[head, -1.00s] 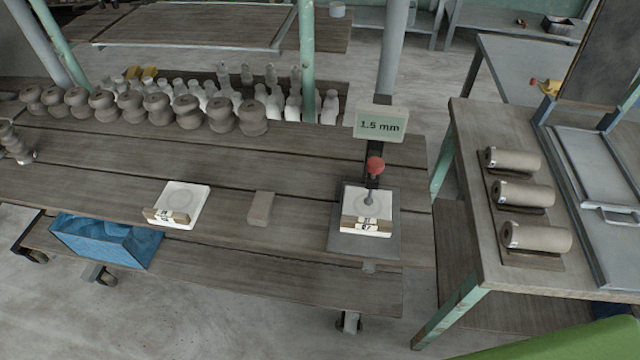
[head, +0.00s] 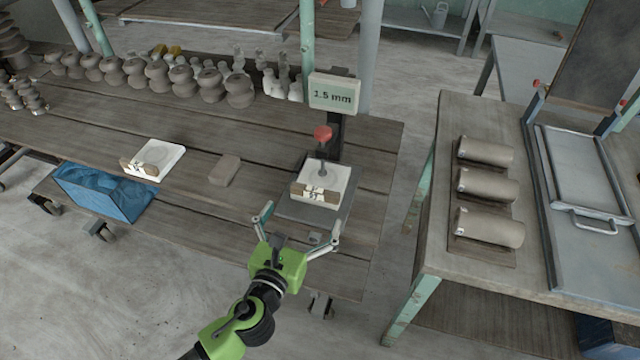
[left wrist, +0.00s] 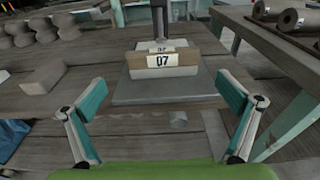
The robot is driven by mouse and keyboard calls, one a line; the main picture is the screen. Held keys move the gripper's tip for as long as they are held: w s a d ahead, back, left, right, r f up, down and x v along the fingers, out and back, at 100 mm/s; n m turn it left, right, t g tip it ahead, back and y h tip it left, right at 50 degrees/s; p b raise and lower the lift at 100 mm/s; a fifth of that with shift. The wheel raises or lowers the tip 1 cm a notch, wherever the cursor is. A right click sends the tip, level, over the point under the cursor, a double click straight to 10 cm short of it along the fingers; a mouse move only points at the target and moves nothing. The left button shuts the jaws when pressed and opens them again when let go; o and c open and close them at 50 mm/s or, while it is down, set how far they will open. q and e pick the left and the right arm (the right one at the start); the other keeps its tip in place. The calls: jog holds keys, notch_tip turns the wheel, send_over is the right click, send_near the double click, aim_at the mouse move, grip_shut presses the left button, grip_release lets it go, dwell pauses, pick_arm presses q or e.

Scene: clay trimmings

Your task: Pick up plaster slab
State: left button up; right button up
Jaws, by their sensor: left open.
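A white plaster slab (head: 334,180) with a brown label block at its front sits on the grey plate (head: 338,206) of a gauge stand, under the red-knobbed plunger (head: 322,140). In the left wrist view the slab's front (left wrist: 160,60) shows the number 07. A second white slab (head: 162,155) with a similar label block lies farther left on the bench. My left gripper (head: 302,222) is open and empty, just in front of the gauge stand, its fingers spread wide. In the left wrist view its fingertips (left wrist: 165,100) flank the plate's near part, apart from the slab. My right gripper is not in view.
A grey-brown block (head: 225,170) lies between the two slabs. The display (head: 333,92) reads 1.5 mm. Several clay pots (head: 185,82) line the bench's back. A blue bin (head: 105,190) is below. The right table (head: 428,230) carries three clay rolls (head: 486,186).

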aim_at(313, 197)
pick_arm(q)
jog(key=x, duration=0.5)
jog(key=shift+d, duration=0.2)
jog(key=shift+x, duration=0.75)
jog(key=x, duration=0.5)
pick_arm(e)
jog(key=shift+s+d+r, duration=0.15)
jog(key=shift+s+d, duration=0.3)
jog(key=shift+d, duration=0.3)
pick_arm(q)
jog(key=shift+s, duration=0.1)
jog(key=c, duration=1.4)
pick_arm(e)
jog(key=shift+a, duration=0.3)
